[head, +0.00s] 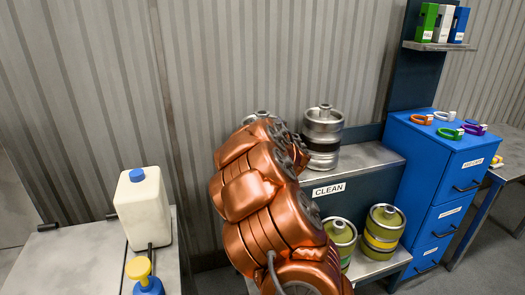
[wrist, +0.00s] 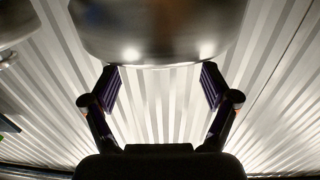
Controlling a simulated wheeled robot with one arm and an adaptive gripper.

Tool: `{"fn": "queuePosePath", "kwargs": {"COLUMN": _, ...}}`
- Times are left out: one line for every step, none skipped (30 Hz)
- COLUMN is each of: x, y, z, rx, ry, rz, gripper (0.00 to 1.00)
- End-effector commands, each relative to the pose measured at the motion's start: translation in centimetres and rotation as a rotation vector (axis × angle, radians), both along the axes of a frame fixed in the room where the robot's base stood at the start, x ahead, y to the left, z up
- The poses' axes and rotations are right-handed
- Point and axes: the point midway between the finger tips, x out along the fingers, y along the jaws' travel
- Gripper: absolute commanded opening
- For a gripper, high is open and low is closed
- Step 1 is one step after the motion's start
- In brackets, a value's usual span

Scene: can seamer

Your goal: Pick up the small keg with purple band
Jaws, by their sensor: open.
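No purple band shows on any keg in view. A silver keg with a black band (head: 323,137) stands on the shelf marked CLEAN. The top of another silver keg (head: 262,115) shows behind my arm, its band hidden. In the wrist view, my gripper (wrist: 160,88) is open, with its fingers apart and nothing seen between them. A large rounded metal body (wrist: 160,35) fills the top of that view just beyond the fingertips; I cannot tell which keg it is. My gripper is hidden behind my arm in the head view.
Green-topped kegs, one (head: 341,237) partly behind my arm and one with a yellow band (head: 383,230), stand on the lower shelf. A blue cabinet (head: 425,165) with coloured rings is at right. A white jug (head: 143,210) stands on the left table. A corrugated wall is behind.

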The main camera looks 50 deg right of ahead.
Motion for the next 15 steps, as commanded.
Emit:
{"fn": "queuePosePath", "kwargs": {"x": 0.2, "y": -0.1, "z": 0.1, "rx": 0.000, "ry": 0.000, "rz": 0.000, "gripper": 0.86}}
{"fn": "queuePosePath", "kwargs": {"x": 0.3, "y": -0.2, "z": 0.1, "rx": -0.001, "ry": 0.001, "rz": 0.000, "gripper": 0.86}}
{"fn": "queuePosePath", "kwargs": {"x": 0.4, "y": -0.3, "z": 0.1, "rx": -0.001, "ry": 0.001, "rz": 0.000, "gripper": 0.86}}
{"fn": "queuePosePath", "kwargs": {"x": 0.5, "y": -0.4, "z": 0.2, "rx": -0.001, "ry": 0.001, "rz": 0.000, "gripper": 0.86}}
{"fn": "queuePosePath", "kwargs": {"x": 0.7, "y": -0.5, "z": 0.2, "rx": -0.002, "ry": 0.001, "rz": 0.000, "gripper": 0.86}}
{"fn": "queuePosePath", "kwargs": {"x": 0.9, "y": -0.6, "z": 0.3, "rx": -0.001, "ry": 0.001, "rz": -0.001, "gripper": 0.86}}
{"fn": "queuePosePath", "kwargs": {"x": 1.1, "y": -0.8, "z": 0.3, "rx": -0.001, "ry": 0.001, "rz": -0.001, "gripper": 0.86}}
{"fn": "queuePosePath", "kwargs": {"x": 1.3, "y": -1.0, "z": 0.4, "rx": 0.000, "ry": 0.000, "rz": -0.001, "gripper": 0.86}}
{"fn": "queuePosePath", "kwargs": {"x": 1.6, "y": -1.2, "z": 0.4, "rx": 0.001, "ry": -0.001, "rz": -0.002, "gripper": 0.86}}
{"fn": "queuePosePath", "kwargs": {"x": 1.9, "y": -1.3, "z": 0.5, "rx": 0.001, "ry": -0.001, "rz": -0.001, "gripper": 0.86}}
{"fn": "queuePosePath", "kwargs": {"x": 2.2, "y": -1.4, "z": 0.6, "rx": -0.001, "ry": -0.001, "rz": 0.001, "gripper": 0.86}}
{"fn": "queuePosePath", "kwargs": {"x": 2.5, "y": -1.6, "z": 0.7, "rx": -0.001, "ry": -0.001, "rz": 0.002, "gripper": 0.86}}
{"fn": "queuePosePath", "kwargs": {"x": 2.7, "y": -1.7, "z": 0.7, "rx": -0.001, "ry": -0.001, "rz": 0.001, "gripper": 0.86}}
{"fn": "queuePosePath", "kwargs": {"x": 2.9, "y": -1.9, "z": 0.7, "rx": 0.000, "ry": 0.000, "rz": 0.000, "gripper": 0.86}}
{"fn": "queuePosePath", "kwargs": {"x": 3.1, "y": -2.1, "z": 0.6, "rx": 0.001, "ry": 0.002, "rz": -0.002, "gripper": 0.86}}
